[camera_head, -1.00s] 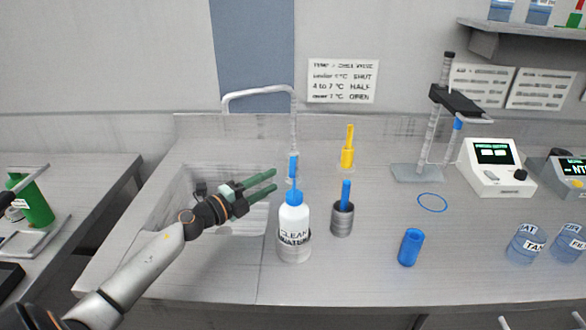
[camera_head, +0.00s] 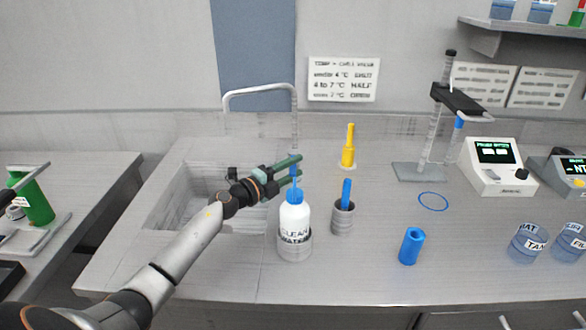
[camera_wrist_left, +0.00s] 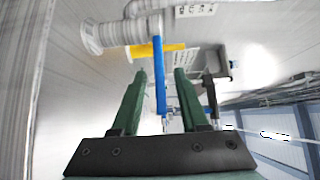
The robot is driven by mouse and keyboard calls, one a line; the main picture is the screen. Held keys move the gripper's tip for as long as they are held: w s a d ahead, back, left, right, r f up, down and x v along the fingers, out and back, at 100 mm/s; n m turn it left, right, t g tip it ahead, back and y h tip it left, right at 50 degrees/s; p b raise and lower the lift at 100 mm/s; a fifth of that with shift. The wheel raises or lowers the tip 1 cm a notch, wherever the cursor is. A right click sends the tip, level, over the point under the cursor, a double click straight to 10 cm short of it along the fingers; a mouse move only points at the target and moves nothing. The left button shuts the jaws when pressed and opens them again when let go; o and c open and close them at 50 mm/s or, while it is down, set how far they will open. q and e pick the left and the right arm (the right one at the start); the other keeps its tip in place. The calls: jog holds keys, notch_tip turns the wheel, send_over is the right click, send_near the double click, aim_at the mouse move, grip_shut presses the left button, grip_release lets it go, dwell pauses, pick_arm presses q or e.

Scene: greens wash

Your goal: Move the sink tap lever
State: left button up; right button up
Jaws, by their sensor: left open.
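The sink tap is a grey arched pipe (camera_head: 260,90) behind the sink, and its blue lever (camera_head: 294,157) shows low on the upright. My left gripper (camera_head: 297,167) has two green fingers, open, reaching across the lever in the head view. In the left wrist view the blue lever (camera_wrist_left: 158,75) is a long bar seen between the open fingers (camera_wrist_left: 160,72), with a grey round fitting (camera_wrist_left: 90,36) at upper left. Contact between fingers and lever cannot be told. The lower lever is partly hidden by the fingers and a bottle. My right gripper is not in view.
A white wash bottle (camera_head: 294,222) with a blue top stands just in front of the gripper. A grey cup (camera_head: 343,221) with a blue stick and a yellow upright piece (camera_head: 348,148) are to the right. The sink basin (camera_head: 180,205) lies left, under my arm.

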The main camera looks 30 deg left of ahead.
pick_arm(q)
grip_shut()
dwell(1.3)
